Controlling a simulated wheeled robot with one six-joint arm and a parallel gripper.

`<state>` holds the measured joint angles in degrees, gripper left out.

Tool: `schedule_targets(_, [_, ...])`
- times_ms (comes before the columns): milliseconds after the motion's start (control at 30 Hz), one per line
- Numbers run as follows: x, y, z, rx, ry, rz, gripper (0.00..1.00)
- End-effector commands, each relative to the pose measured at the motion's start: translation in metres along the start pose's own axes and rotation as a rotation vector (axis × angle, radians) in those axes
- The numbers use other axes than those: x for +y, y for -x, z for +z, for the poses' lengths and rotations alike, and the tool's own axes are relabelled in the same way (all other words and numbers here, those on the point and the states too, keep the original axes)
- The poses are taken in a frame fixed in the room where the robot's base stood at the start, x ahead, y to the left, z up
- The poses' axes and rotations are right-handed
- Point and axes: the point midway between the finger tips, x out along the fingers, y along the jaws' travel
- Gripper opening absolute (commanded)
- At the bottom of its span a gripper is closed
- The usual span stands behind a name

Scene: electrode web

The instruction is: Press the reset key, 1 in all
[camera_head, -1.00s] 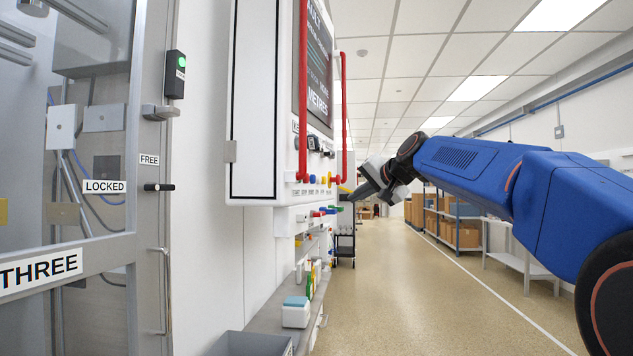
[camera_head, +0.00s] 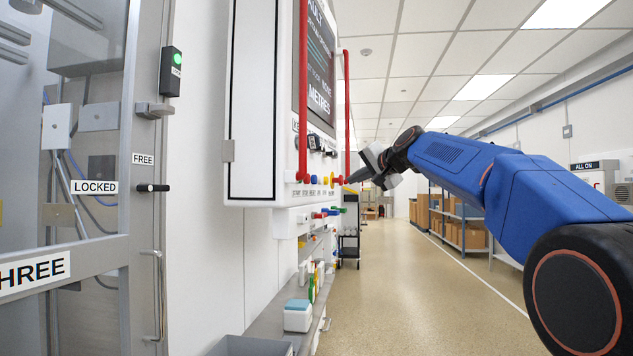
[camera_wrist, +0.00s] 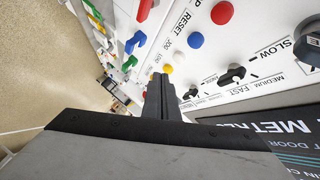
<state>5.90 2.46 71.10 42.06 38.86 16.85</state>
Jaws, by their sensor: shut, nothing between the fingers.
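The control panel is a white cabinet (camera_head: 255,100) on the left wall with a row of coloured buttons along its lower edge. In the wrist view a blue button (camera_wrist: 195,41) sits beside the RESET label (camera_wrist: 183,23). A red button (camera_wrist: 222,12) lies above right of it; a white button (camera_wrist: 180,57) and a yellow button (camera_wrist: 167,69) lie below left. My gripper (camera_wrist: 160,80) is shut and empty, its tips near the yellow button; I cannot tell if they touch. In the head view my gripper (camera_head: 350,180) points left at the panel's lower right end.
Two red upright bars (camera_head: 303,90) stand out from the panel front. Black selector knobs (camera_wrist: 232,75) are right of the buttons. Below the panel, more coloured fittings and a shelf (camera_head: 300,345) line the wall. A dark cart (camera_head: 348,245) stands beyond. The aisle floor is clear.

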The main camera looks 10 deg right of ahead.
Motion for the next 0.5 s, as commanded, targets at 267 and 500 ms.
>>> schedule_targets(267, [-0.016, -0.023, 0.017, -0.003, 0.001, -0.001, 0.0])
schedule_targets(500, [-0.03, -0.041, 0.031, -0.001, 0.002, -0.001, 0.0])
